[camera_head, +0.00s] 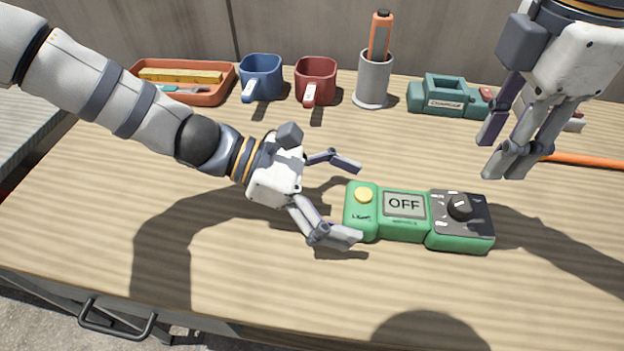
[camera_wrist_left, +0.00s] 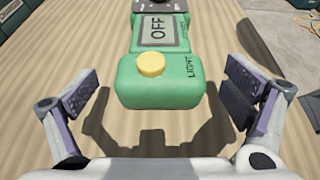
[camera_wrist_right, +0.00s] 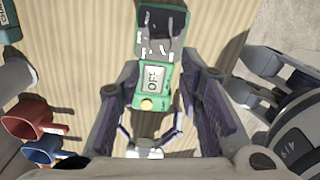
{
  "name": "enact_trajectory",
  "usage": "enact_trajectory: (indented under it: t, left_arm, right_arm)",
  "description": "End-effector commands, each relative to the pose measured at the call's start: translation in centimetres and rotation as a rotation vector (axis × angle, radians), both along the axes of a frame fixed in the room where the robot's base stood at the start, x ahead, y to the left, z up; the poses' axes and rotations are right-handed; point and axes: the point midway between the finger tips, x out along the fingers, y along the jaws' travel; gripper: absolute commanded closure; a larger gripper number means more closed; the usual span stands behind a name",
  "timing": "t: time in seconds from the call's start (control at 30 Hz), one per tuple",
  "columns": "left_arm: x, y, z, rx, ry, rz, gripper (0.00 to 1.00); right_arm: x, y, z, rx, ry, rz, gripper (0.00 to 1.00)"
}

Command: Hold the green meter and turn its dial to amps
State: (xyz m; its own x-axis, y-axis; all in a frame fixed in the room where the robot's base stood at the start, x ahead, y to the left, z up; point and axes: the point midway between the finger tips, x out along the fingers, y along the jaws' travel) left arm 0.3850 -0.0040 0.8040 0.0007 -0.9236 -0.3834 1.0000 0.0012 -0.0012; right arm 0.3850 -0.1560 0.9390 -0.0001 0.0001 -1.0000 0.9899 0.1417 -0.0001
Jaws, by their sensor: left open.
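The green meter (camera_head: 403,232) lies flat on the wooden table, its screen reading OFF. A yellow button (camera_head: 364,195) is at its left end and a black dial (camera_head: 460,206) on the dark panel at its right end. My left gripper (camera_head: 346,200) is open at the button end, its fingers on either side and apart from the meter. The left wrist view shows the meter's end (camera_wrist_left: 160,92) just ahead between the fingers. My right gripper (camera_head: 497,158) is open and empty, pointing down above and behind the dial end. The right wrist view shows the meter (camera_wrist_right: 152,100) below its spread fingers.
Along the back stand an orange tray (camera_head: 225,88), a blue mug (camera_head: 261,77), a red mug (camera_head: 316,80), a grey cup (camera_head: 373,85) holding an orange tool, and a teal device (camera_head: 435,102). An orange rod (camera_head: 590,161) lies at right. The table front is clear.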

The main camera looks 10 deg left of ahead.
Motion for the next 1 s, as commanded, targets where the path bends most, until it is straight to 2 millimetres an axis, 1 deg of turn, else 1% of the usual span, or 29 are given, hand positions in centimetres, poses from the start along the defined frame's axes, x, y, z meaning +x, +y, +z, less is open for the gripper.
enact_trajectory:
  t: [0.03, 0.13, 0.4, 0.43, 0.47, 0.5, 0.67, 0.7, 0.73, 0.8, 0.93, 1.0]
  left_arm:
    - [0.0, -0.6, -0.3, 0.0, 0.001, -0.002, 0.05]
    - [0.0, -1.3, -0.6, 0.0, 0.0, 0.0, 0.05]
    - [0.0, -1.6, -0.6, 0.0, -0.001, 0.001, 0.05]
    - [0.0, -1.6, -0.6, 0.0, -0.001, 0.001, 0.1]
    - [0.0, -1.6, -0.6, 0.0, -0.001, 0.001, 0.16]
    - [0.0, -1.6, -0.6, 0.0, -0.001, 0.001, 0.25]
    - [0.0, -1.6, -0.6, 0.0, -0.002, 0.0, 0.62]
    - [0.0, -1.6, -0.6, 0.0, -0.002, 0.0, 0.71]
    - [0.0, -1.6, -0.6, 0.0, -0.002, 0.0, 0.74]
    - [0.0, -1.6, -0.6, 0.0, -0.002, 0.0, 0.74]
    - [0.0, -1.6, -0.6, 0.0, -0.002, 0.0, 0.74]
    - [0.0, -1.6, -0.6, 0.0, -0.002, -0.001, 0.74]
  right_arm:
    - [0.0, 0.0, 0.0, 0.0, 0.0, 0.0, 0.67]
    - [0.0, 0.0, 0.0, 0.0, 0.0, 0.0, 0.67]
    - [0.0, 0.0, 0.0, 0.0, 0.0, 0.0, 0.67]
    - [0.0, 0.0, 0.0, 0.0, 0.0, 0.0, 0.67]
    - [0.0, 0.0, 0.0, 0.0, 0.0, 0.0, 0.67]
    - [0.0, 0.0, 0.0, 0.0, 0.0, 0.0, 0.67]
    - [0.0, 0.0, 0.0, 0.0, 0.0, 0.0, 0.67]
    - [0.0, 0.0, 0.0, 0.0, 0.0, 0.0, 0.67]
    - [0.0, 0.0, 0.0, 0.0, 0.0, 0.0, 0.64]
    - [0.0, 0.0, 0.0, 0.0, 0.0, 0.0, 0.52]
    - [0.0, 0.0, 0.1, -0.001, 0.0, 0.009, 0.52]
    - [0.0, 0.1, 0.3, -0.003, 0.001, 0.073, 0.52]
